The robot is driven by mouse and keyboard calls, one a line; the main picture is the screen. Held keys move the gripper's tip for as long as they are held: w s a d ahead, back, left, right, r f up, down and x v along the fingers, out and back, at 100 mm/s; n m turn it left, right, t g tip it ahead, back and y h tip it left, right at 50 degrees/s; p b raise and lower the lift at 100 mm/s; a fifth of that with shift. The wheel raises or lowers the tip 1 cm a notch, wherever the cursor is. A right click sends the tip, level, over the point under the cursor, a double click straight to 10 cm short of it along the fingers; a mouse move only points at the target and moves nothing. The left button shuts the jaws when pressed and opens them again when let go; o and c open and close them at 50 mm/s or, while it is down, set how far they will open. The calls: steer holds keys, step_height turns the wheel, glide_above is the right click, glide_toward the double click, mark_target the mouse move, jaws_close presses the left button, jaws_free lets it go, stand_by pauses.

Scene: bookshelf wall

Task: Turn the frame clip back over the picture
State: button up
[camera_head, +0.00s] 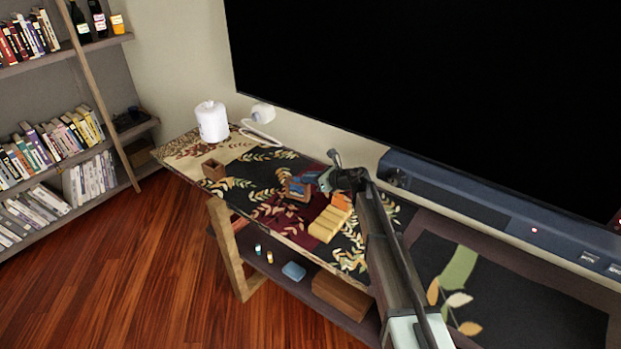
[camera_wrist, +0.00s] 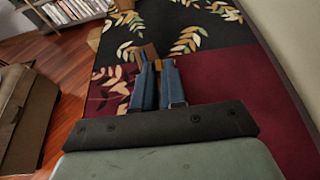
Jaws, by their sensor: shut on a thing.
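My gripper (camera_head: 296,187) reaches left over the patterned table top, its blue fingers low above the cloth. In the wrist view, the fingertips (camera_wrist: 158,66) are nearly together, with a small orange-yellow piece, apparently the frame clip (camera_wrist: 158,64), between them. A brown piece, apparently part of the picture frame (camera_wrist: 149,51), shows just beyond the tips. In the head view, brown edges of the frame (camera_head: 296,195) show around the blue fingers. The fingers hide most of the frame, and I cannot tell how the clip is turned or whether it lies over the picture.
A yellow block (camera_head: 329,223) with an orange item (camera_head: 341,201) beside it lies right of the fingers. A small brown open box (camera_head: 213,169) and a white canister (camera_head: 212,121) stand at left. A soundbar (camera_head: 480,205) and dark screen (camera_head: 430,80) border the back.

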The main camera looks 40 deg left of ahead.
jaws_close()
steer(key=shift+s+m+t, duration=0.25)
steer(key=shift+m+t, duration=0.45)
steer(key=shift+t, duration=0.1)
steer(key=shift+w, duration=0.1)
steer(key=o, duration=0.6)
jaws_free()
steer(key=shift+c, duration=0.2)
